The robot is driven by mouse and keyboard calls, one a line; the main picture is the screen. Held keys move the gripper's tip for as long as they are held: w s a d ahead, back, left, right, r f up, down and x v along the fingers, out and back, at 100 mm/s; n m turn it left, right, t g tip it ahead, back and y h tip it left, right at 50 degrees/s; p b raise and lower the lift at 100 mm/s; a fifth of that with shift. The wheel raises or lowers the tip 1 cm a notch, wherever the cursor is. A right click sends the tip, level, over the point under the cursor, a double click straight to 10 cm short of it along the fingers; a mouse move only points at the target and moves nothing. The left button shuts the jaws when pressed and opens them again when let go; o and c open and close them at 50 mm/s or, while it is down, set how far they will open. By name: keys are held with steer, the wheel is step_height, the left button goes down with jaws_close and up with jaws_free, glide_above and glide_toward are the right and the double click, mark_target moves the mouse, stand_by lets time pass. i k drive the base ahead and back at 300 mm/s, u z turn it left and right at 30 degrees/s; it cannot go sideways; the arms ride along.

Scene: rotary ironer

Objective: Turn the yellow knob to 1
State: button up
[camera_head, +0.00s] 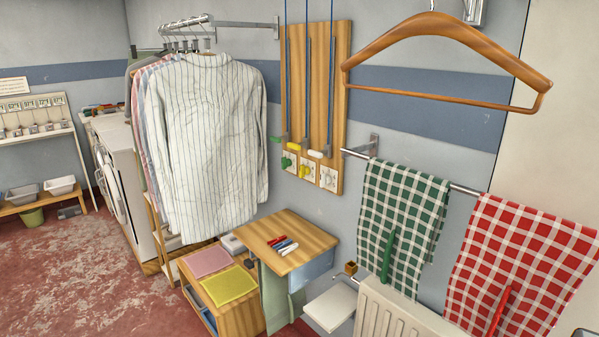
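A wooden board (345,70) hangs on the back wall, right of the hanging shirts. Near its foot are several small pale dial plates in a row. The yellow knob (304,171) sits on the middle plate, between a green knob (286,162) on the left and a white knob (328,178) on the right. The marks on the plates are too small to read, so I cannot tell where the yellow knob points. Above the knobs are a green, a yellow (295,146) and a white handle at the lower ends of the cords. My gripper is not in view.
A small wooden table (300,228) with coloured pens stands below the board. Striped shirts (205,140) hang at left. A wooden hanger (445,40) hangs at upper right. Green (400,220) and red (520,255) checked towels hang on a rail above a radiator. Red floor lies open at left.

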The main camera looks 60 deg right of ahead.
mark_target(304, 170)
steer(key=u, duration=0.05)
steer(key=i, duration=1)
steer(key=z, duration=0.05)
